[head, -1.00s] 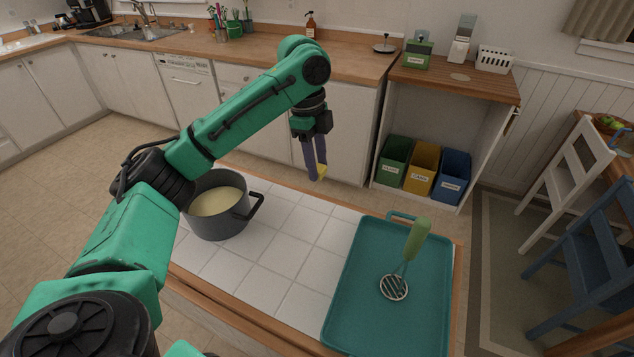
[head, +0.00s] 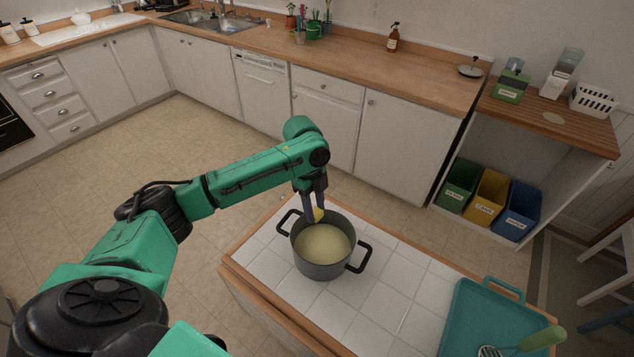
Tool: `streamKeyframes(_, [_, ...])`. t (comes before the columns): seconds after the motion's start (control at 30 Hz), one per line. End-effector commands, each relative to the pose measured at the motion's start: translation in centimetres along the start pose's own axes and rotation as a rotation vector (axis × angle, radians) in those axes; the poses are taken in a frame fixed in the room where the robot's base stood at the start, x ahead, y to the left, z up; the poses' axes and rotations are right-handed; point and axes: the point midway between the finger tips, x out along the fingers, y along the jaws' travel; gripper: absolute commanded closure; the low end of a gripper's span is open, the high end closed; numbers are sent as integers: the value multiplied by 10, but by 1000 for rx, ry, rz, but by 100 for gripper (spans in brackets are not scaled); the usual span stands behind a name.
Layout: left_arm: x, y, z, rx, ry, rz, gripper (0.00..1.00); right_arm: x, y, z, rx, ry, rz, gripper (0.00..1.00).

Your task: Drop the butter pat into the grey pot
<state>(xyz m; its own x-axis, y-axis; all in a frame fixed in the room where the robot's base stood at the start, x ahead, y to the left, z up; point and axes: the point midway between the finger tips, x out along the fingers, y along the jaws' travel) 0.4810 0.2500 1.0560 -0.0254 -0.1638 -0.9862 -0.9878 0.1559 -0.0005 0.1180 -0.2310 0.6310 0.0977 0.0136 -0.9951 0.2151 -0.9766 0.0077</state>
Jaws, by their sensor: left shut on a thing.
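The grey pot (head: 322,270) stands upright on the white tiled top of the island, with pale yellow contents inside. My left gripper (head: 314,217) points down at the pot's far rim. It is shut on the yellow butter pat (head: 318,214), which shows between and beside the fingertips. The pat appears over the far inner side of the pot, above the contents; its exact height is hard to tell. My right gripper is not in view.
A teal tray (head: 470,310) with a green-handled masher (head: 543,339) lies on the island's right end. The pot's two black handles (head: 360,258) stick out at its sides. White tiles (head: 395,290) between pot and tray are clear.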

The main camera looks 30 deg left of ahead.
Motion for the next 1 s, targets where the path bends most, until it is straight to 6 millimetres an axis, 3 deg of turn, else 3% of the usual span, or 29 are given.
streamKeyframes(0.03, [-1, 2, -2, 8, 1, 2, 100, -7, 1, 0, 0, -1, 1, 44])
streamKeyframes(0.3, [25, 3, 2, 12, 1, 2, 100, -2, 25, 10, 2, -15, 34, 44])
streamKeyframes(0.43, [50, 2, 6, 13, 0, 0, 100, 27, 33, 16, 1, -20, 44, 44])
streamKeyframes(0.6, [64, 2, 8, 13, -1, -1, 100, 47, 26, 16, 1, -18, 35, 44])
streamKeyframes(0.87, [62, 2, 8, 12, 0, 0, 100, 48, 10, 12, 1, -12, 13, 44])
streamKeyframes(0.9, [62, 2, 8, 12, 0, 0, 55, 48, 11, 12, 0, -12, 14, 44])
streamKeyframes(1.0, [62, 2, 8, 12, 0, 0, 24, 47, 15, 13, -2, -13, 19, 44])
